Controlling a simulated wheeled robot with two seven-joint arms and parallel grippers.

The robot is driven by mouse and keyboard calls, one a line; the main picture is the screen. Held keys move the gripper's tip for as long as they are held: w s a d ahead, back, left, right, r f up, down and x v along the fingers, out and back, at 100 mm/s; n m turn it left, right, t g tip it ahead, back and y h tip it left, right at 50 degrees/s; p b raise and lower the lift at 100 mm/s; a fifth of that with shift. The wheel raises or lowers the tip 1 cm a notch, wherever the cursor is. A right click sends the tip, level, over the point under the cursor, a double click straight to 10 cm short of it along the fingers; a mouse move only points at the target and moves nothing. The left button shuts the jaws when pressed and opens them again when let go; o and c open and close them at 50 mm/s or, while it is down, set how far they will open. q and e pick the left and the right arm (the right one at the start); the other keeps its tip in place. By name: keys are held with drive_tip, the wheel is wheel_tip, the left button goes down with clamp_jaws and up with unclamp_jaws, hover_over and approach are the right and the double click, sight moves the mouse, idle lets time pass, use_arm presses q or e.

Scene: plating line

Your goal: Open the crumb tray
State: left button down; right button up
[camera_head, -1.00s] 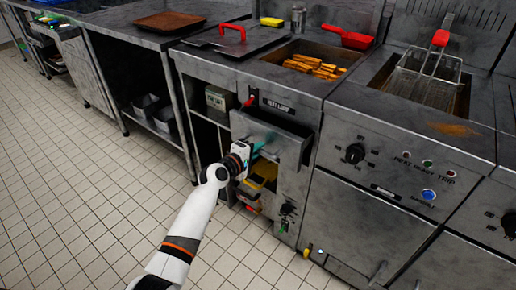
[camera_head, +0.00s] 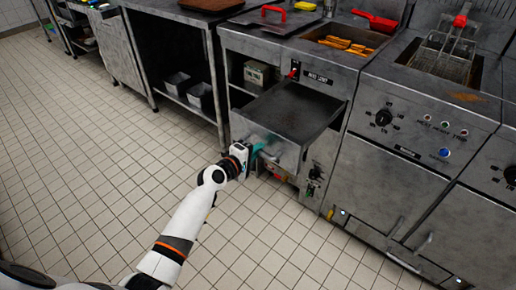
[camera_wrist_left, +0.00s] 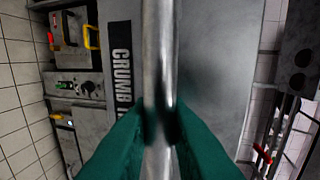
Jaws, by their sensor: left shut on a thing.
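The crumb tray (camera_head: 292,108) is a grey metal drawer under the heat lamp label, and it stands well out from the counter front. Its front panel (camera_wrist_left: 118,70) shows part of a "CRUMB" label in the left wrist view. My left gripper (camera_head: 255,156) is at the tray's front. In the left wrist view my left gripper's green fingers (camera_wrist_left: 160,118) are shut on the tray's metal bar handle (camera_wrist_left: 158,60), one on each side. My right gripper is not in view.
A bin of fries (camera_head: 347,44) and a red scoop (camera_head: 375,20) are on the counter above. A fryer basket (camera_head: 440,57) stands at the right. Grey bins (camera_head: 200,97) sit on a low shelf at the left. The tiled floor (camera_head: 110,160) in front is clear.

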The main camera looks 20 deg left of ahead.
use_arm(q)
drive_tip(key=shift+s, duration=0.1)
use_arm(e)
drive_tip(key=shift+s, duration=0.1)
use_arm(q)
drive_tip(key=c, duration=1.4)
unclamp_jaws()
drive_tip(key=shift+c, duration=0.2)
